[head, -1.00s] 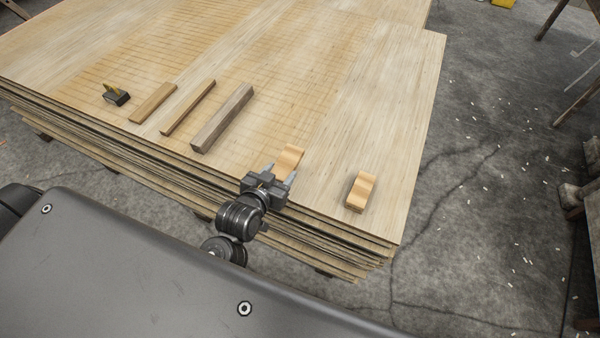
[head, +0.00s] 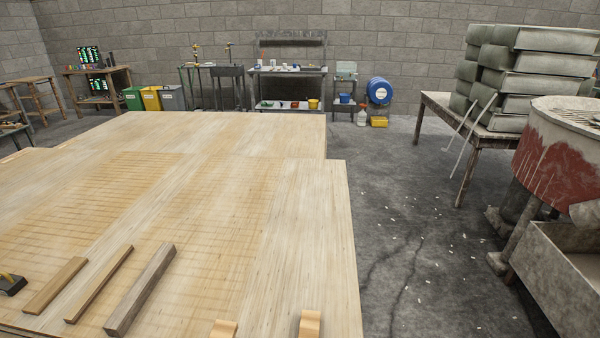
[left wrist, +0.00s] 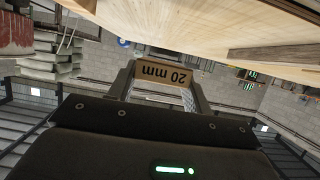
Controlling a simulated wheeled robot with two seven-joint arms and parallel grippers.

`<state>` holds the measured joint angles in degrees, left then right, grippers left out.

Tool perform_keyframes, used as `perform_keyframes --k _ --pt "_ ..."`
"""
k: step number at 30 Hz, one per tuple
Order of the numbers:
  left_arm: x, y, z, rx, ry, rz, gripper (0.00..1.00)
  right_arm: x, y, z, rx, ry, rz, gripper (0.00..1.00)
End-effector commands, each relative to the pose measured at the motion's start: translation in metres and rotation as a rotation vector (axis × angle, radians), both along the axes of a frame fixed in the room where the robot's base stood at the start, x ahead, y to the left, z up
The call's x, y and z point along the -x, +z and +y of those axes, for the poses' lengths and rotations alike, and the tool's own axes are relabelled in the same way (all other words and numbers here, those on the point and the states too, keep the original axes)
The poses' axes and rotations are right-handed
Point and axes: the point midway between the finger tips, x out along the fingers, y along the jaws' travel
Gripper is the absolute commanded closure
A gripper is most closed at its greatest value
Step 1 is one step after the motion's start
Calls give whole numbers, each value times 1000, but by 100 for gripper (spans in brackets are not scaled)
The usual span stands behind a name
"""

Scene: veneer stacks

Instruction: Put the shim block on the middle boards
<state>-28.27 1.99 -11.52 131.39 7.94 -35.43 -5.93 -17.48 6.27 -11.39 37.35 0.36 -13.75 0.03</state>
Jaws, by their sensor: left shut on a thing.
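The shim block (left wrist: 165,74), a tan piece marked "20 mm", is between the fingers of my left gripper (left wrist: 163,82) in the left wrist view. The gripper is shut on it. The lettering appears upside down. The broad wooden boards (head: 215,215) fill the lower left of the head view, and a wooden surface (left wrist: 190,20) shows along the top of the wrist view. I cannot tell the gap between block and boards. Neither gripper shows in the head view now.
Wooden strips (head: 98,284) and a grey-brown bar (head: 140,290) lie on the boards, beside a black tool (head: 12,285). Two light wooden blocks, one at left (head: 224,329) and one at right (head: 310,323), sit near the front. Open floor (head: 410,240) lies right.

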Motion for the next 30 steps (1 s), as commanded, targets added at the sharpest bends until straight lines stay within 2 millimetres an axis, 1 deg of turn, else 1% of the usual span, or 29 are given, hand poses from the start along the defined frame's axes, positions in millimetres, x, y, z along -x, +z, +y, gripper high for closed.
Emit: perform_keyframes --k 1,5,6,8,9,12,16,21,25,30 --pt "-3 7 -18 5 -34 -7 74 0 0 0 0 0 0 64" --pt "-12 32 -59 5 -136 -12 74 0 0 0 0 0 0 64" --pt "-15 41 -70 4 -168 -12 74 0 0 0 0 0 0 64" --pt "-19 55 -85 3 -215 -13 74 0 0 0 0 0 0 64" --pt "-23 65 -95 2 -245 -14 74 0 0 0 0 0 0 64" --pt "-29 88 -112 -5 -314 -14 74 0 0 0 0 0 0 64" --pt "-35 107 -124 -10 -365 -12 74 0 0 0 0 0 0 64" --pt "-44 127 -132 -10 -398 -11 74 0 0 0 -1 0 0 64" --pt "-50 138 -134 -7 -404 -9 74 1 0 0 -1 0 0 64" --pt "-54 144 -134 -2 -403 -5 74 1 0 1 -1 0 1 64"
